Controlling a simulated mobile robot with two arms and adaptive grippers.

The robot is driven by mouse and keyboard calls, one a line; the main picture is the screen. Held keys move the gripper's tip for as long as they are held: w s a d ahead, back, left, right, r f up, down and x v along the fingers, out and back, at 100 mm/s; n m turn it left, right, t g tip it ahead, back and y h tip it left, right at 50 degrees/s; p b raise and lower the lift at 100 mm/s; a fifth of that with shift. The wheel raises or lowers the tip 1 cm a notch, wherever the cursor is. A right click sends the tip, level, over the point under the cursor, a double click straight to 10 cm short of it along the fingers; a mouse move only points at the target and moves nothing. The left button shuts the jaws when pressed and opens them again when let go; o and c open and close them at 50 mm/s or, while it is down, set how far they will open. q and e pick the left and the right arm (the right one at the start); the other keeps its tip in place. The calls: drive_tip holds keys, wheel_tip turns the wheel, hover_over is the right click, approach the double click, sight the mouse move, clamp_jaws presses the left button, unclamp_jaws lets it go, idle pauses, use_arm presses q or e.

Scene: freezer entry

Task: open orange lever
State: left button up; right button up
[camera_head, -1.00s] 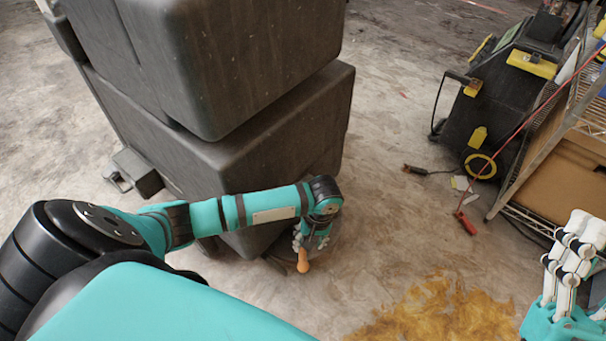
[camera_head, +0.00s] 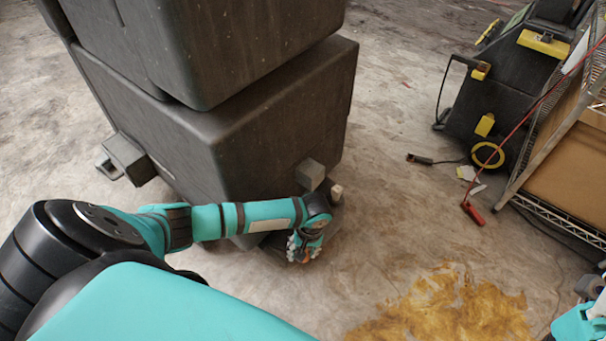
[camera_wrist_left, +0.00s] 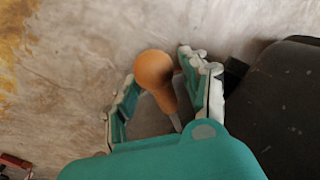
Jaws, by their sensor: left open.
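The orange lever (camera_wrist_left: 155,72), with a rounded knob and a thin pale shaft, shows in the left wrist view. It stands between the spread fingers of my left gripper (camera_wrist_left: 160,95), which is open around it. In the head view my left gripper (camera_head: 305,247) is low beside the dark grey bin-like body (camera_head: 270,120), and the lever is mostly hidden there by the fingers. Whether a finger touches the lever is unclear. My right gripper (camera_head: 590,305) is cut off at the lower right edge, and its fingers are hardly seen.
A pale knob (camera_head: 336,192) sticks out by the dark body's lower right corner. A black and yellow machine (camera_head: 495,100) and a wire shelf (camera_head: 560,150) stand at the right.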

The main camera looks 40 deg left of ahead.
use_arm(q)
drive_tip(key=shift+c, duration=0.3)
clamp_jaws()
idle(0.4)
